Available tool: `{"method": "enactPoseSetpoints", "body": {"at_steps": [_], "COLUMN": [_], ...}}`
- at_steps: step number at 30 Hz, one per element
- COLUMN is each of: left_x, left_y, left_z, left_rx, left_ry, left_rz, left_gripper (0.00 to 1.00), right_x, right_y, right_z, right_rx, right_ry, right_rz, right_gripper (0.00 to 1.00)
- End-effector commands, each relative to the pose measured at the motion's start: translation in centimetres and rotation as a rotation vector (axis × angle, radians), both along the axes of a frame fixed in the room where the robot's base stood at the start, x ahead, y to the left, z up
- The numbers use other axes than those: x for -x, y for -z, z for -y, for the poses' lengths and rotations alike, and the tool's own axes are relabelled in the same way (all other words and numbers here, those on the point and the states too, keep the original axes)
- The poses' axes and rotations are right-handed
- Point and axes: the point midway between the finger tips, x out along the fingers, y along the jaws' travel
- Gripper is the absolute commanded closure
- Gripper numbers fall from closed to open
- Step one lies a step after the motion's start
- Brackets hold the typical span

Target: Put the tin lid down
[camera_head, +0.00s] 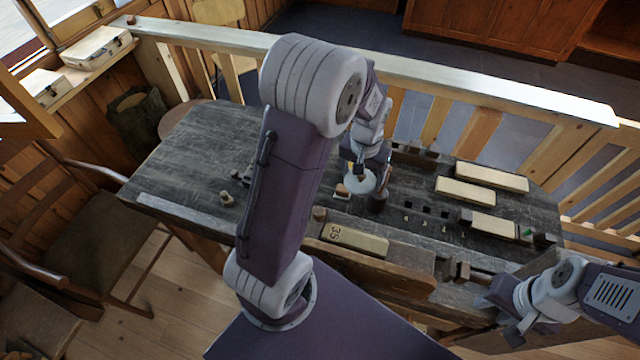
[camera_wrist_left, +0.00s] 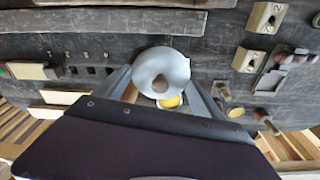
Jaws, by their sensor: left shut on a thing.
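The tin lid (camera_head: 356,182) is a pale grey disc at the middle of the dark workbench. My left gripper (camera_head: 362,165) reaches down over the bench and is shut on the lid. In the left wrist view the lid (camera_wrist_left: 163,66) lies between the two fingers of my left gripper (camera_wrist_left: 160,82), with a brown round piece in front of its face. Whether the lid touches the bench is unclear. My right gripper (camera_head: 505,305) is off at the lower right, and its finger gap is not clear.
A pale block marked 35 (camera_head: 354,240) lies at the bench's near side. Several square holes (camera_head: 426,209) and pale bars (camera_head: 482,174) are to the right. The bench's left part (camera_head: 195,150) is mostly clear.

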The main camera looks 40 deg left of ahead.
Motion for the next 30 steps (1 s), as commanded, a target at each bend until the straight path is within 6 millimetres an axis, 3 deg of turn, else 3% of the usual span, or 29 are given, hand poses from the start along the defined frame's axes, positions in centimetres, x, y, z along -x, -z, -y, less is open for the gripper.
{"method": "enactPoseSetpoints", "body": {"at_steps": [6, 12, 14, 22, 30], "left_x": [-3.9, -4.4, -4.2, -3.7, -3.7], "left_y": [1.9, 4.1, 4.6, 5.4, 10.7], "left_z": [-6.9, -13.9, -15.1, -16.3, -16.3], "left_rx": [0.000, 0.000, 0.001, 0.001, 0.001], "left_ry": [-0.173, -0.330, -0.359, -0.388, -0.387], "left_rz": [0.001, -0.002, -0.002, -0.003, -0.004], "left_gripper": [0.60, 0.60, 0.60, 0.60, 0.60], "right_x": [0.0, 0.0, 0.0, 0.0, 0.0], "right_y": [3.9, 6.4, 6.8, 6.9, 6.9], "right_z": [0.0, 0.0, 0.0, 0.0, 0.0], "right_rx": [0.000, 0.000, 0.000, 0.000, 0.000], "right_ry": [0.000, 0.000, 0.000, 0.000, 0.000], "right_rz": [-0.001, -0.001, -0.001, 0.000, 0.000], "right_gripper": [0.64, 0.64, 0.64, 0.64, 0.64]}}
